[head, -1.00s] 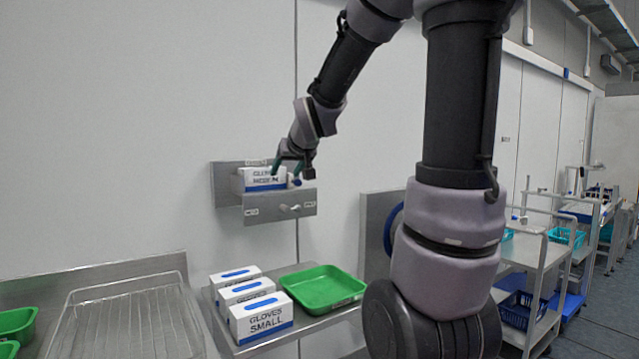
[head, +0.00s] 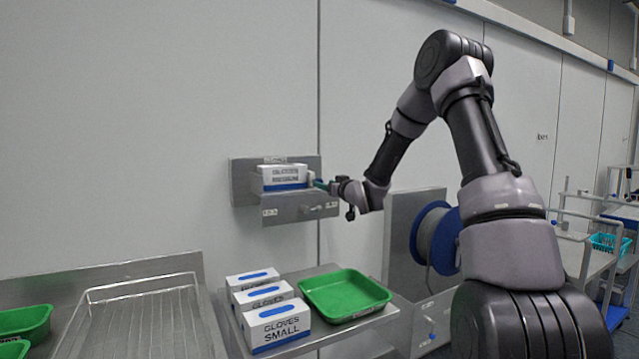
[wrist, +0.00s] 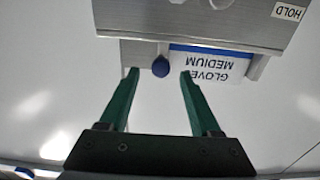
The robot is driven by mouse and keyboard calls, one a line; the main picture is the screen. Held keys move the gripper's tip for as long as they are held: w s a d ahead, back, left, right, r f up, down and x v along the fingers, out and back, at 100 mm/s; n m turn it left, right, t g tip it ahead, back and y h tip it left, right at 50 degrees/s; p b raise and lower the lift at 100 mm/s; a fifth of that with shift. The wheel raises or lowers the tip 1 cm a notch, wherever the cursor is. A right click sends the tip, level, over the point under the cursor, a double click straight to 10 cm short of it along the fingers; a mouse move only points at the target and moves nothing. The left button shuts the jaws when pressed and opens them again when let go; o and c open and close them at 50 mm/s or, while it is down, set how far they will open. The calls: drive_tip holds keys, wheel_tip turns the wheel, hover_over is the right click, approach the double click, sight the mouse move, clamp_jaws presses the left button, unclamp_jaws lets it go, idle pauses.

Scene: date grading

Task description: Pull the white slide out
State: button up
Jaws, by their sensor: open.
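A metal holder (head: 243,190) on the wall carries a white and blue box of medium gloves (head: 284,175). A small pale piece, seemingly the white slide (head: 311,178), stands at the box's right end. In the wrist view, a blue knob (wrist: 161,67) sits at the end of a narrow pale strip (wrist: 163,49) beside the upside-down box. My gripper (wrist: 159,74) is open and empty, its green fingertips on either side of the knob. In the head view, my gripper (head: 322,185) reaches the holder from the right. I cannot tell whether a finger touches the knob.
The holder's front plate (wrist: 200,18) bears a HOLD label (wrist: 287,12). Below are several glove boxes (head: 275,325), a green tray (head: 345,294) on a shelf, and a wire rack (head: 140,320). A blue reel (head: 436,238) stands right of the holder.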

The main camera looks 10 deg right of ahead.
sight(309, 179)
drive_tip(key=x, duration=0.7)
drive_tip(key=shift+w+a, duration=0.15)
drive_tip(key=shift+w, duration=0.15)
clamp_jaws()
idle(1.0)
